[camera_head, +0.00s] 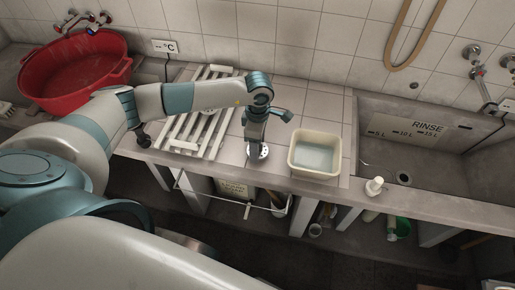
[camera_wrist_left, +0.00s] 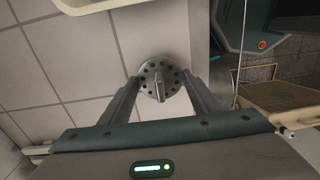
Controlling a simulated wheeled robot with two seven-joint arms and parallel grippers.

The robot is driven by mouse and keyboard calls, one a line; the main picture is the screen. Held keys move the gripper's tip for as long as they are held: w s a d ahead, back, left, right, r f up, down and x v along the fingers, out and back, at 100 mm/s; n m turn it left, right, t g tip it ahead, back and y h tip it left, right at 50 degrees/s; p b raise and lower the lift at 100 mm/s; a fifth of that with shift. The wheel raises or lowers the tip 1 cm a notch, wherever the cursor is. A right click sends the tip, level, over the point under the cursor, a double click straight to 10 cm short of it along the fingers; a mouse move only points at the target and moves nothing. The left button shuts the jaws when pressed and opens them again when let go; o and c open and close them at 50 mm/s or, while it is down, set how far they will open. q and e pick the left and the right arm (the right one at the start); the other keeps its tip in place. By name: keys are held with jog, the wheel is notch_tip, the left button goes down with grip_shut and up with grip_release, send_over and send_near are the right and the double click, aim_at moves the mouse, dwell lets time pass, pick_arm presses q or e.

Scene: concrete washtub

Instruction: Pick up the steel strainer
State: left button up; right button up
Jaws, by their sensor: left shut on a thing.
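The steel strainer is a small round grey disc with dark holes and a raised middle grip. It shows in the left wrist view (camera_wrist_left: 151,88) and, partly covered by the gripper, in the head view (camera_head: 264,152) by the front edge of the tiled counter. My left gripper (camera_head: 257,147) points down over it. In the wrist view its two fingers (camera_wrist_left: 160,79) reach opposite sides of the disc and are shut on it. I cannot tell whether the disc rests on the counter or hangs just above it. My right gripper is not in view.
A cream basin of water (camera_head: 315,175) stands just right of the gripper. A white slatted rack (camera_head: 178,143) lies to the left, under my left arm. A red tub (camera_head: 72,68) is at far left. A sink (camera_head: 400,125) lies right, with a white object (camera_head: 374,186) on its front ledge.

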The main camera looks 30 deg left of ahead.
pick_arm(q)
jog(key=shift+r, duration=0.1)
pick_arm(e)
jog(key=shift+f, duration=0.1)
